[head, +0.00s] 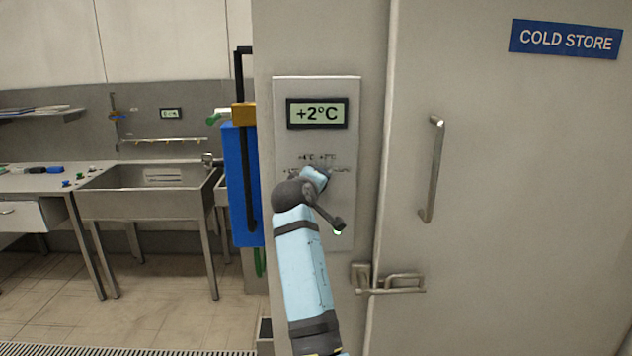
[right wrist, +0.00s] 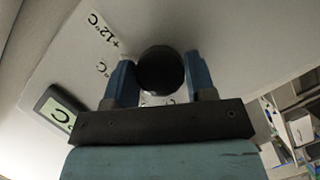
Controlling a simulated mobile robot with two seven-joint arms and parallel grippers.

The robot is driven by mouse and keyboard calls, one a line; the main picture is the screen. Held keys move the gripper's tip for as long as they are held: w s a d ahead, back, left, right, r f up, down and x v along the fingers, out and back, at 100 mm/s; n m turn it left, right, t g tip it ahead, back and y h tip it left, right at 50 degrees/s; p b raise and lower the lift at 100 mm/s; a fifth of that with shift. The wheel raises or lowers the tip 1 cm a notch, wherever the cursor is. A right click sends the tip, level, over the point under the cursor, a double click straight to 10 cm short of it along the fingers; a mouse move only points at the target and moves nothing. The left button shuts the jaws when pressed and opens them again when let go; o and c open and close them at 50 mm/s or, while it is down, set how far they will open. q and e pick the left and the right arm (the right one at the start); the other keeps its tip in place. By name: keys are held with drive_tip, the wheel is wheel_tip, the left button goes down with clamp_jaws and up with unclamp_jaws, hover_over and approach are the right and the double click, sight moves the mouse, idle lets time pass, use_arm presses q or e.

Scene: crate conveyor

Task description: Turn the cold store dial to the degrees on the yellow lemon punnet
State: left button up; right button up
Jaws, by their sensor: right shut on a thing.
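The cold store panel (head: 350,235) is a pale plate on the wall left of the door. Its display (head: 317,113) reads +2°C. Printed degree marks show below it, partly hidden by my right arm. The dial (right wrist: 160,68) is a dark round knob in the right wrist view, with one blue finger on each side. My right gripper (right wrist: 160,80) is shut on it; a +12°C mark shows to its left. In the head view my arm hides the dial. The yellow lemon punnet and my left gripper are not in view.
The cold store door (head: 500,200) has a vertical handle (head: 433,170) and a latch (head: 390,282) at lower left. A tall blue object (head: 240,185) stands left of the panel. A steel sink (head: 145,190) and a counter are farther left, with open floor before them.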

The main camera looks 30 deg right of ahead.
drive_tip(key=shift+m+y+p, duration=0.55)
drive_tip(key=shift+m+y, duration=0.05)
drive_tip(key=shift+m, duration=0.5)
drive_tip(key=o, duration=0.9)
drive_tip(key=shift+s, duration=0.1)
